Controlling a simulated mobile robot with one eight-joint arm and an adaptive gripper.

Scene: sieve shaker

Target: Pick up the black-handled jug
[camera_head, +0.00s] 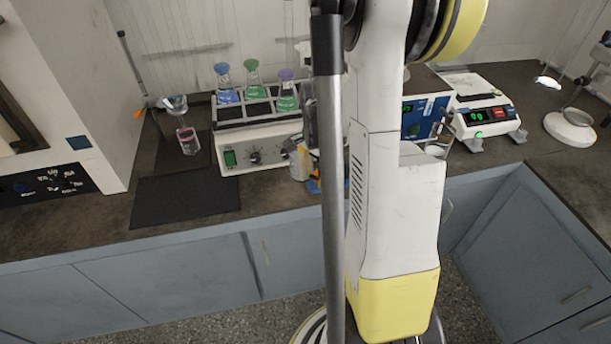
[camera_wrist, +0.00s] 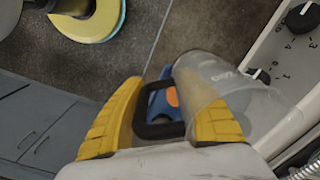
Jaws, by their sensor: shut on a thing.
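The jug (camera_wrist: 230,90) is a clear, see-through vessel with pale markings. It lies across the right of the middle of the wrist view. Its black loop handle (camera_wrist: 158,131) is between the yellow finger pads of my gripper (camera_wrist: 172,100), which is shut on it. The right pad overlaps the jug's wall in this view. In the head view the jug (camera_head: 298,162) shows partly, in front of the bench unit and beside my arm, which hides much of it and the gripper. Whether its base touches the bench is unclear.
A white unit with knobs (camera_head: 258,150) and a rack of coloured flasks stands close behind the jug. A glass beaker (camera_head: 187,140) and a dark mat (camera_head: 185,200) are to the left. A scale (camera_head: 487,115) stands right. The bench's front edge is near.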

